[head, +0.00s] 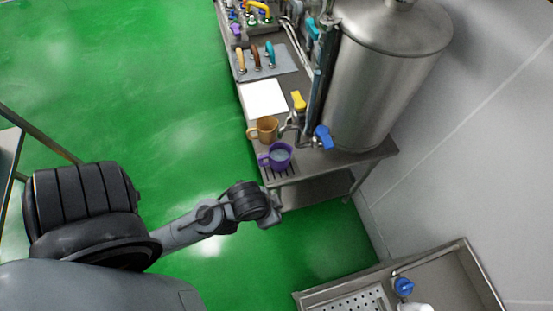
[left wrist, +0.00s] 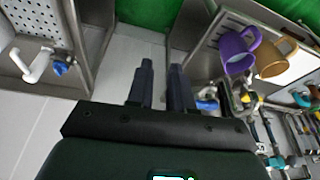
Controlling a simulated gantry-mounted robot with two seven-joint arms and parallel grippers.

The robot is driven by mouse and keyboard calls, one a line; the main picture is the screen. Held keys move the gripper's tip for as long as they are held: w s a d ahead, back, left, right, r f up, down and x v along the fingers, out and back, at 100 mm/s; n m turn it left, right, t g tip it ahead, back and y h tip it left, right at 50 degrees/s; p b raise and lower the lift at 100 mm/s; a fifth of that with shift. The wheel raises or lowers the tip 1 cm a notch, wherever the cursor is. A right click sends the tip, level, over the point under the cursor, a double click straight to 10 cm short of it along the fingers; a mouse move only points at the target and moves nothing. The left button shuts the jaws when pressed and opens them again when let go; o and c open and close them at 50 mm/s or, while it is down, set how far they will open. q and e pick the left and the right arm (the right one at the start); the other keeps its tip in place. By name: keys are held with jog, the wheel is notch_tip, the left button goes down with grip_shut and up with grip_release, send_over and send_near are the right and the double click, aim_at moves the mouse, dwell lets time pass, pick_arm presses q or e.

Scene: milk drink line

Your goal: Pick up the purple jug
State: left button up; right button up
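The purple jug (head: 279,156) stands at the near end of the steel counter, its handle to the left and something pale showing inside. In the left wrist view the purple jug (left wrist: 236,47) is at upper right, beside the orange-brown jug (left wrist: 276,57). My left arm reaches in from the left in the head view, its wrist end just below and left of the purple jug; its fingers are not clear there. In the left wrist view my left gripper (left wrist: 161,72) has its two fingers apart with nothing between them, clear of the jug. My right gripper is not in view.
The orange-brown jug (head: 264,130) stands close behind the purple one. A large steel tank (head: 385,80) with a blue-handled tap (head: 324,137) and a yellow handle (head: 298,100) is beside them. A white sheet (head: 263,97) lies farther back. A steel sink (head: 450,275) is at lower right.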

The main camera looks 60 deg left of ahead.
pick_arm(q)
jog(key=o, duration=1.4)
